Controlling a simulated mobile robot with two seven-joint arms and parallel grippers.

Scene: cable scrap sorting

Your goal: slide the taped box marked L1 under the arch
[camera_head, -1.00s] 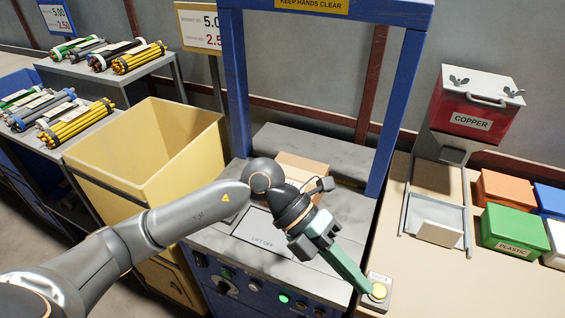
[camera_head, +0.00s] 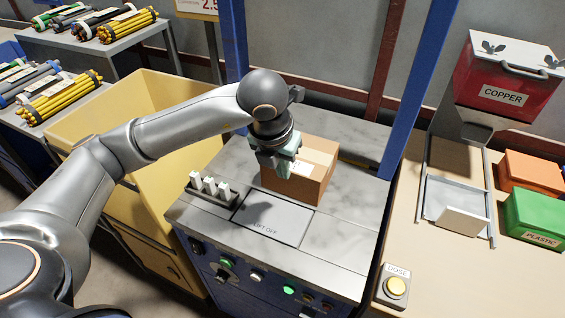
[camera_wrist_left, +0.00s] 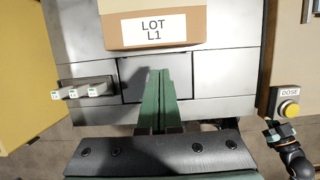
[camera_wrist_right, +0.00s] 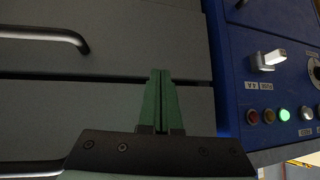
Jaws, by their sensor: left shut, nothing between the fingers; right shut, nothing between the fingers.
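The taped cardboard box (camera_head: 312,172) stands on the grey machine top, under or near the blue arch (camera_head: 410,85); the exact depth is hard to tell. Its label reads LOT L1 in the left wrist view (camera_wrist_left: 154,28). My left gripper (camera_head: 284,172) is shut and empty, with its fingers pointing down at the near face of the box. In the left wrist view the shut green fingers (camera_wrist_left: 160,75) end just short of the box's near edge. My right gripper (camera_wrist_right: 161,75) is shut and empty, in front of grey drawer fronts (camera_wrist_right: 100,52); it does not show in the head view.
A yellow bin (camera_head: 95,125) stands left. A yellow DOSE button (camera_head: 396,287), a red COPPER hopper (camera_head: 505,85) and a green PLASTIC bin (camera_head: 535,215) are right.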

